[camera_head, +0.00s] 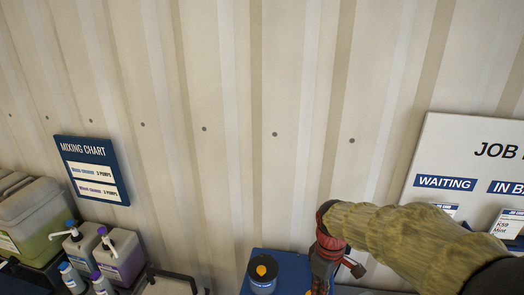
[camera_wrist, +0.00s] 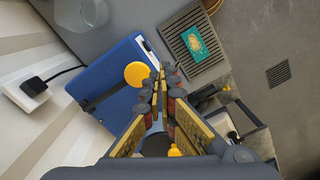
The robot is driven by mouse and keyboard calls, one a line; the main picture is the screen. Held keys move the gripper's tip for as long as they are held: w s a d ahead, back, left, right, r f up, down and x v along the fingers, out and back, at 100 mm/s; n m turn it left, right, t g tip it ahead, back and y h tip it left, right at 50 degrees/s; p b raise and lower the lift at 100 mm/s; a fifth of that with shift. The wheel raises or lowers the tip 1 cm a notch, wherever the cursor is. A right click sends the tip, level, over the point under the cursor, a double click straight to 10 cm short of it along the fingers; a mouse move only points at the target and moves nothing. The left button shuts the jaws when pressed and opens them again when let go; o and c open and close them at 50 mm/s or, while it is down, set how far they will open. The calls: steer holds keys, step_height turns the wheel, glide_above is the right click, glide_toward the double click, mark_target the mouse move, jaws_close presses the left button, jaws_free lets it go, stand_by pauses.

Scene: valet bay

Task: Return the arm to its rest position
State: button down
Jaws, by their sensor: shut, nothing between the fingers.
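My arm, in a fuzzy olive sleeve, reaches in from the right in the head view, and my gripper (camera_head: 322,288) hangs at its end, cut off by the bottom edge. In the wrist view my gripper (camera_wrist: 160,75) has its yellow-padded fingers brought together at the tips, with nothing between them. Below it in the wrist view are a blue surface (camera_wrist: 110,95) and a round yellow disc (camera_wrist: 137,74), just left of the fingertips. In the head view a dark jar with a yellow knob (camera_head: 262,272) stands left of my gripper, apart from it.
A ribbed wall fills the head view, with a mixing chart (camera_head: 92,170) and a job board (camera_head: 470,160). Pump bottles (camera_head: 118,255) and a green-filled tank (camera_head: 28,220) stand at left. The wrist view shows a slatted tray with a teal card (camera_wrist: 199,43), an outlet (camera_wrist: 25,92) and a floor drain (camera_wrist: 278,73).

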steer(key=s+d+f+m+t+b, duration=0.1)
steer(key=s+f+m+t+b, duration=0.2)
steer(key=s+b, duration=0.5)
steer(key=s+d+f+m+t+b, duration=0.1)
steer(key=s+f+m+b, duration=0.5)
steer(key=b, duration=1)
steer(key=s+t, duration=0.1)
steer(key=s, duration=0.2)
steer(key=shift+d+f+m+t, duration=0.2)
steer(key=shift+m+t, duration=0.1)
steer(key=shift+t, duration=0.1)
